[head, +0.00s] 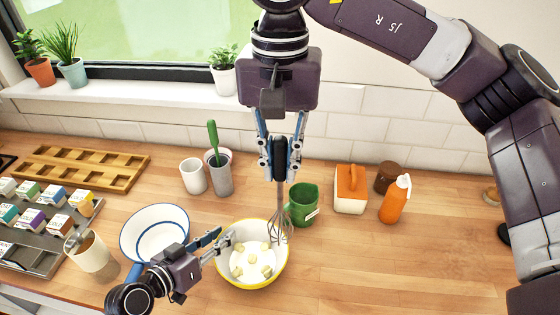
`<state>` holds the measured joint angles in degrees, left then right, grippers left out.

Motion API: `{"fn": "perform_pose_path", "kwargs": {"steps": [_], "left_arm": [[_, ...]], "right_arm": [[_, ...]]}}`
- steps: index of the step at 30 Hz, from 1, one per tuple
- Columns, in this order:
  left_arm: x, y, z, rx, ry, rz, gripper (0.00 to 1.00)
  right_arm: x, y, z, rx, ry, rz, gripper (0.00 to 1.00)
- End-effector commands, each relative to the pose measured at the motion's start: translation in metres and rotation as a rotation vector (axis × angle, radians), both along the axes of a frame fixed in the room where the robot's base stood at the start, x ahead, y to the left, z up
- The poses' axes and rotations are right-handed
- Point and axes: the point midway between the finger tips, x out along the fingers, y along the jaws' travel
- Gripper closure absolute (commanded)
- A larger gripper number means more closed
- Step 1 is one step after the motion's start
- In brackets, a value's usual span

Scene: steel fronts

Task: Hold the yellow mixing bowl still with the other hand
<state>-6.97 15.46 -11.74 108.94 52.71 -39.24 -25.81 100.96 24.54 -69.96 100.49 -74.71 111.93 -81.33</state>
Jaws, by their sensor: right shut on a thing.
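The yellow mixing bowl (252,287) stands on the wooden counter, white inside, with several pale chunks (250,262) in it. My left gripper (227,235) is at the bowl's upper left rim. Its two fingers are apart, one over the bowl's edge and one outside or above it; whether they touch the rim I cannot tell. My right gripper (280,172) points down above the bowl, shut on the handle of a whisk (279,229). The whisk's wires hang at the bowl's upper right, over or inside its rim.
A blue-rimmed white colander or pan (155,232) lies left of the bowl. A green mug (304,205) stands close behind the bowl. An orange-topped box (351,189) and an orange bottle (395,200) stand farther right. The counter right of the bowl is clear.

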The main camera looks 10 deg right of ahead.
Motion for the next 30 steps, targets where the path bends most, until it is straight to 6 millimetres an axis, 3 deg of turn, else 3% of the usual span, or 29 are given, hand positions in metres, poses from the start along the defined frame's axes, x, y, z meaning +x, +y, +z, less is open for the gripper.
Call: {"fn": "perform_pose_path", "kwargs": {"steps": [5, 18, 30], "left_arm": [[-0.011, 0.011, 0.005, 0.002, -0.001, 0.002, 0.75], [-0.070, 0.062, 0.035, 0.004, 0.004, -0.001, 0.75], [-0.083, 0.073, 0.044, 0.001, 0.003, 0.000, 0.75]], "right_arm": [[0.000, 0.000, 0.000, 0.000, 0.000, 0.000, 1.00], [0.000, 0.000, 0.000, 0.000, 0.000, 0.000, 1.00], [0.000, 0.000, 0.000, 0.000, 0.000, 0.000, 1.00]]}}
